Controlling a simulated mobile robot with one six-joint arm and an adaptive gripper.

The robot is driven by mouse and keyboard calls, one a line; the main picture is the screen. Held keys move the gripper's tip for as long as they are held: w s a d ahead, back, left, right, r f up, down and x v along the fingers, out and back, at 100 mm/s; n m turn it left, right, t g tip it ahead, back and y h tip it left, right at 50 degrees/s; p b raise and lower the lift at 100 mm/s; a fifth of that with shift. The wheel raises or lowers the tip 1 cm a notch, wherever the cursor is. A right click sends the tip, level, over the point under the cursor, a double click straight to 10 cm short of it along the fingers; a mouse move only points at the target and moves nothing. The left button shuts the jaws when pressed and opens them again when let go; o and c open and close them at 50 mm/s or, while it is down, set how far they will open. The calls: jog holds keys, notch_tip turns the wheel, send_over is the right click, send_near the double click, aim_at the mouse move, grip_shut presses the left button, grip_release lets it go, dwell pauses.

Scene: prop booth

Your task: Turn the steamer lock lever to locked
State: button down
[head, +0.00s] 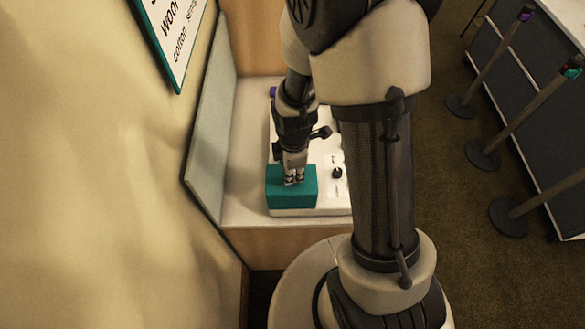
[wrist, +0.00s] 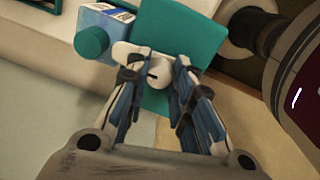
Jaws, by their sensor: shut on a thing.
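The steamer (head: 328,150) is a white box on the counter, with a teal block (head: 308,190) at its near left end. The teal face also shows in the wrist view (wrist: 178,30). The lock lever (wrist: 160,72) is a pale piece with a rounded hub and a small dark mark, in front of the teal face. My gripper (head: 293,180) reaches down to the teal block. In the wrist view my gripper (wrist: 160,85) is shut on the lever, with blue-padded fingers on either side. The fingers hide part of the lever; its exact angle is hard to tell.
A small black knob (head: 337,172) sits on the steamer's white top. A teal round cap (wrist: 91,41) on a blue-and-white container is left of the lever. A pale panel (head: 210,140) and wall stand close on the left. Posts (head: 483,152) stand on open floor at right.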

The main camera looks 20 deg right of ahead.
dwell(0.3)
jog(key=c, duration=1.4)
grip_release()
jog(key=shift+o, duration=0.2)
notch_tip(320, 180, up, 12)
jog(key=shift+s, duration=0.4)
